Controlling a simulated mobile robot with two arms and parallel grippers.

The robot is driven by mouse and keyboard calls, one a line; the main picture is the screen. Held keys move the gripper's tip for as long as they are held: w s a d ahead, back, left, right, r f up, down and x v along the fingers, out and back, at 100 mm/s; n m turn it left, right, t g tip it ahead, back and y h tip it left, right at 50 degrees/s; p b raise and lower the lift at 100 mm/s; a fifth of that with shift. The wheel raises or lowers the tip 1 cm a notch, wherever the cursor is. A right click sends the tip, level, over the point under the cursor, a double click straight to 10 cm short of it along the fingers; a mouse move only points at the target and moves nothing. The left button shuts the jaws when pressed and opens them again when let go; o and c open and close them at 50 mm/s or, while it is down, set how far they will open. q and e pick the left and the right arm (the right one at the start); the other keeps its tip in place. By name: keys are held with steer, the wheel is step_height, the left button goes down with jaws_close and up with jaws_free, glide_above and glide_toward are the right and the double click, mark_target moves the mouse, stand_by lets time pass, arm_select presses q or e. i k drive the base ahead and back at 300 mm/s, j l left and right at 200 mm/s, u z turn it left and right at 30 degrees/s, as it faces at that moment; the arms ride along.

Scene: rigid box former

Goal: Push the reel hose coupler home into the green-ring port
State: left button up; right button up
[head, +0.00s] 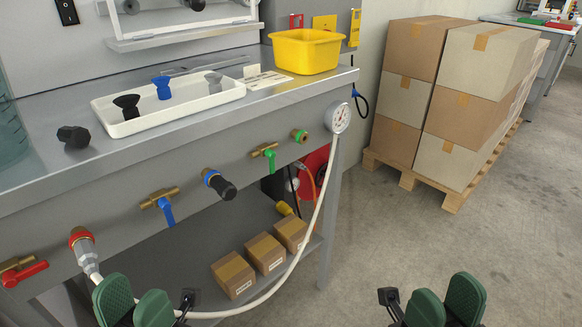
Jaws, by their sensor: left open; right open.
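My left gripper (134,302) is open at the bottom left, near the white hose. My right gripper (445,302) is open over the floor, apart from everything.
A black fitting sits in the blue-ring port (209,176). Valve handles (271,160) stick out. Floor at right is clear before stacked cartons (463,112).

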mark_target(300, 166)
steer(key=i+l+u, duration=0.15)
steer(key=u, duration=0.3)
steer(key=l+u, duration=0.5)
steer(key=i+l+u, duration=0.25)
steer(key=l, duration=1)
steer(key=l+u, duration=0.3)
steer(key=l, duration=2)
steer(key=i+l+u, duration=0.15)
steer(key=i, duration=0.25)
steer(key=z, duration=0.15)
steer(key=i+j, duration=0.05)
